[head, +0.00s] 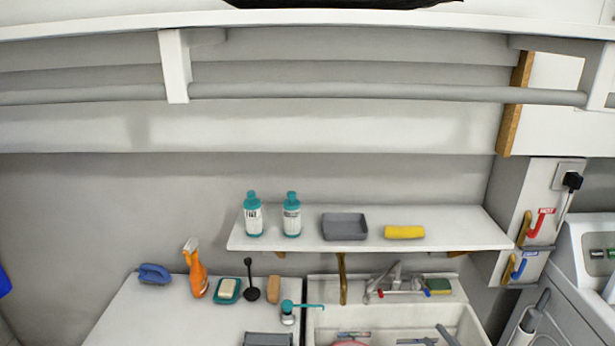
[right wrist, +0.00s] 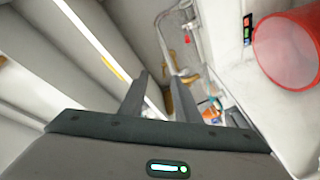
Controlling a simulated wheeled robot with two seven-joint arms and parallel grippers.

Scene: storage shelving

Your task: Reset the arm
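The gripper is open and empty. My left gripper is not in the head view.
Below are a counter with an orange spray bottle (head: 195,270), and a sink (head: 465,325). A translucent red container (right wrist: 288,48) is at the right wrist view's right.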

